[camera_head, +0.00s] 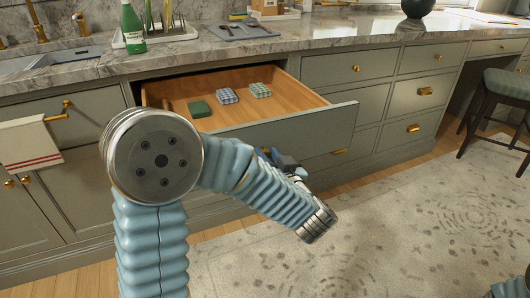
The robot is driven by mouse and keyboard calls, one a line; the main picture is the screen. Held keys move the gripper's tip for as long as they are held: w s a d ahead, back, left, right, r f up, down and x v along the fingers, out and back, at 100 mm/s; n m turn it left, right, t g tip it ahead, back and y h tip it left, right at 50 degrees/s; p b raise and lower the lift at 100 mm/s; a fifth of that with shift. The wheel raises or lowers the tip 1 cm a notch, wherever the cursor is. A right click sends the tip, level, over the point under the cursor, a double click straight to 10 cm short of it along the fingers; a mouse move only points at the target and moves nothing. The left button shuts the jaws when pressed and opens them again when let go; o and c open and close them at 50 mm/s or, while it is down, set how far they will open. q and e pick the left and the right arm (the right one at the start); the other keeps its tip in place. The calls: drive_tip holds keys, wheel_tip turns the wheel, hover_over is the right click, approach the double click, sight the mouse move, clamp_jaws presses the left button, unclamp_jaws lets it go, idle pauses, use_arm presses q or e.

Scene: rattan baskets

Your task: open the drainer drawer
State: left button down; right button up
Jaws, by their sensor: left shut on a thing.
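The drainer drawer (335,120) is pulled well out of the grey-green cabinet below the marble counter. Its wooden inside shows, with a green folded cloth (199,110) and two patterned folded cloths (228,96) lying in it. My left arm crosses in front of the drawer. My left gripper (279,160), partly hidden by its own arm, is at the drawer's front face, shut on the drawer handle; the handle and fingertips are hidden. My right gripper is not in view; only a bit of my right arm shows at the bottom right corner.
A sink (45,62), green bottle (132,28) and rack (160,36) are on the counter. A towel (28,143) hangs at left. Closed drawers (345,66) stand to the right. A stool (505,85) is far right. The rug (400,230) is clear.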

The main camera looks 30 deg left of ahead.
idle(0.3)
use_arm(q)
drive_tip(key=c, duration=0.8)
unclamp_jaws()
drive_tip(key=shift+d, duration=0.1)
drive_tip(key=b+v, duration=0.1)
drive_tip(key=v, duration=1.2)
drive_tip(key=shift+s+d, duration=0.2)
drive_tip(key=shift+s, duration=0.1)
